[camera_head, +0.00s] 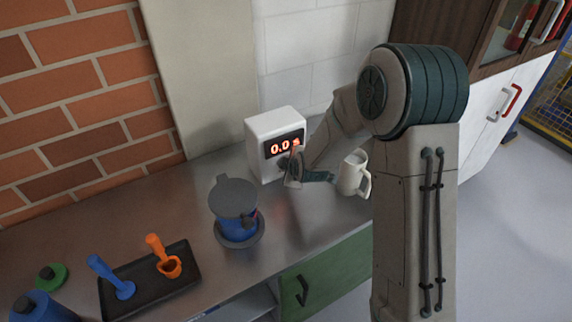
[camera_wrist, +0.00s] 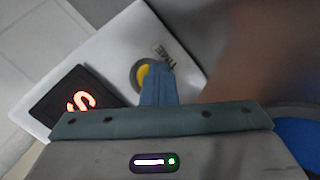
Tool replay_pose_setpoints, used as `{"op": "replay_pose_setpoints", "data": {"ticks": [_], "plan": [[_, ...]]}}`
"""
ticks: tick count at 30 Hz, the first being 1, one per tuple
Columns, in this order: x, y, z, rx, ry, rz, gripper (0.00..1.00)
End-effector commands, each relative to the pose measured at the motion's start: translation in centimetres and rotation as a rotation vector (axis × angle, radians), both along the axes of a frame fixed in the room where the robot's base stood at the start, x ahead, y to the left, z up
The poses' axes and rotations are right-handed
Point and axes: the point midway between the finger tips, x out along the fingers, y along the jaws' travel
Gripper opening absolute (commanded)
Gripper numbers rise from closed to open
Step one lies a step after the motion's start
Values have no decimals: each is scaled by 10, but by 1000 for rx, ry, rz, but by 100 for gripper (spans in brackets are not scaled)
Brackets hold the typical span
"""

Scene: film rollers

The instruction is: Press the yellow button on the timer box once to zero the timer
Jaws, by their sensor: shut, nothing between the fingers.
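The white timer box (camera_head: 262,131) stands on the metal counter against the wall. Its dark display reads 0.0 s in red in the head view. In the wrist view the timer box (camera_wrist: 128,42) is tilted, with part of its display (camera_wrist: 75,100) at left. The yellow button (camera_wrist: 143,76) sits in a dark ring, partly covered by my fingers. My gripper (camera_wrist: 157,75) is shut and empty, its fingertips at the button; I cannot tell whether they touch it. In the head view my gripper (camera_head: 290,172) is in front of the box's lower face and hides the button.
A white mug (camera_head: 351,174) stands right of my gripper. A blue container with a grey lid (camera_head: 235,205) stands at left on the counter. A blue jar (camera_head: 42,308) and green lid (camera_head: 51,277) are at far left.

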Motion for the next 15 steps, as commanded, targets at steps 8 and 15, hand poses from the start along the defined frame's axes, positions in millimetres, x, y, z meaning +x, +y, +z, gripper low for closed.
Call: {"op": "replay_pose_setpoints", "data": {"ticks": [8, 15], "plan": [[-10, -6, -1, 0, -2, 1, 0], [-14, -9, 0, 0, -1, 1, 0]]}}
